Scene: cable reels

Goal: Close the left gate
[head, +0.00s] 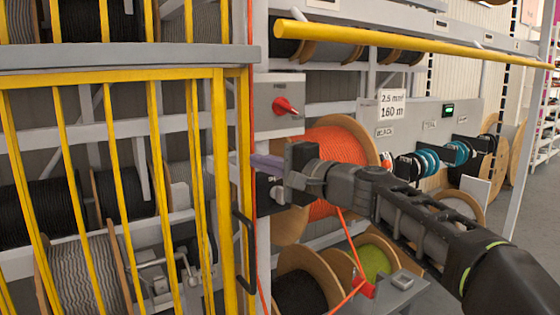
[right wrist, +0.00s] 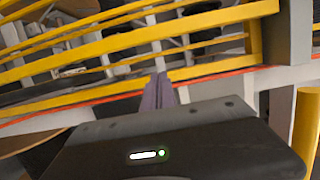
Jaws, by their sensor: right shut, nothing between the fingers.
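The left gate (head: 220,190), a frame of yellow bars, fills the left of the head view. Its right edge, with a black handle (head: 240,262), appears close beside a grey post. I cannot tell whether a gap is left there. Its yellow bars also cross the right wrist view (right wrist: 130,40). My right gripper (head: 262,163) is shut and empty. Its purple-grey fingers reach left in front of the post, near the gate's edge; contact cannot be told. The fingers also show in the right wrist view (right wrist: 158,92). My left gripper is not in view.
A red rotary switch (head: 287,106) sits on a grey box just above my right gripper. An orange cable reel (head: 335,150) stands behind my right arm. A raised yellow bar (head: 410,43) runs across the upper right. Reels with cable stand behind the gate bars.

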